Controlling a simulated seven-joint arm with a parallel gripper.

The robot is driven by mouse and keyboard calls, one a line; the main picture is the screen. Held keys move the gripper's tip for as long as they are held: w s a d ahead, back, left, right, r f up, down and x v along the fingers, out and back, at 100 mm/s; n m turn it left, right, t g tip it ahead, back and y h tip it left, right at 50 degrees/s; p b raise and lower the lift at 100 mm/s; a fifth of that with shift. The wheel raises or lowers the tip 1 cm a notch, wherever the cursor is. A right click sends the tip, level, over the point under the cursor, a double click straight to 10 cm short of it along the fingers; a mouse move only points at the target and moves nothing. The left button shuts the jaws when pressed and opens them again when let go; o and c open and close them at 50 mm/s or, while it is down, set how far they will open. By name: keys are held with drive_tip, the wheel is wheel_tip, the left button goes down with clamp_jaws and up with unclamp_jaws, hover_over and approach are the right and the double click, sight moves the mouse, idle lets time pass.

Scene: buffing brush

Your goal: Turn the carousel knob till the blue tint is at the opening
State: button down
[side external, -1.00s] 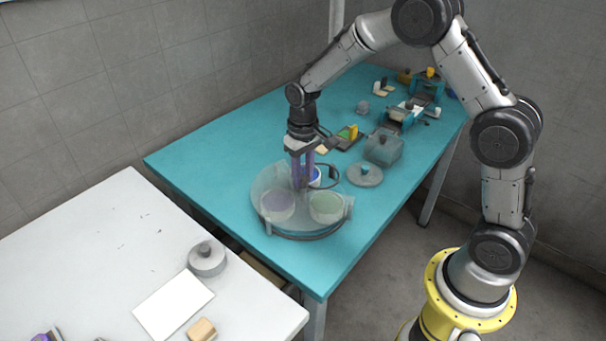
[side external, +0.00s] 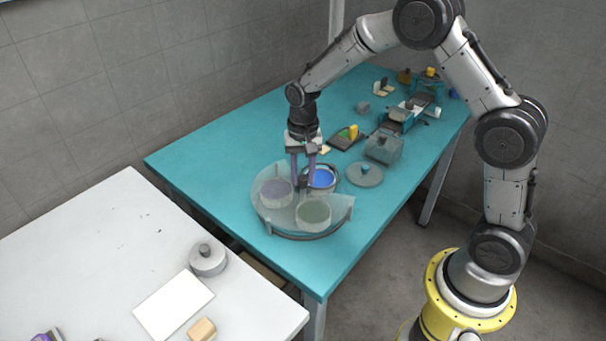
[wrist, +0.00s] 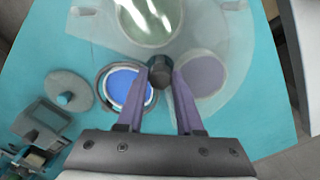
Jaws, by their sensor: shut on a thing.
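The carousel (side external: 267,213) is a round turntable under a translucent cover on the teal table. Its dark knob (wrist: 158,74) stands at the centre, between the purple fingers of my gripper (wrist: 160,76). My gripper also shows in the side view (side external: 302,184), shut on the knob from above. The blue tint (wrist: 123,86) is a round pot in the uncovered gap of the cover; in the side view the blue tint (side external: 321,178) is behind and right of my fingers. A purple-grey pot (side external: 276,193) and a green pot (side external: 313,213) sit under the cover.
A loose grey lid (side external: 365,174) and a grey box (side external: 383,149) stand to the carousel's right. Other fixtures stand farther back. A white table (side external: 100,260) is in the left foreground. The teal table left of the carousel is clear.

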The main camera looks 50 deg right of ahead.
sight(303, 177)
idle(0.4)
drive_tip(key=c, duration=0.6)
unclamp_jaws()
drive_tip(key=shift+o, duration=0.2)
drive_tip(key=shift+r, duration=0.1)
wheel_tip(303, 177, up, 14)
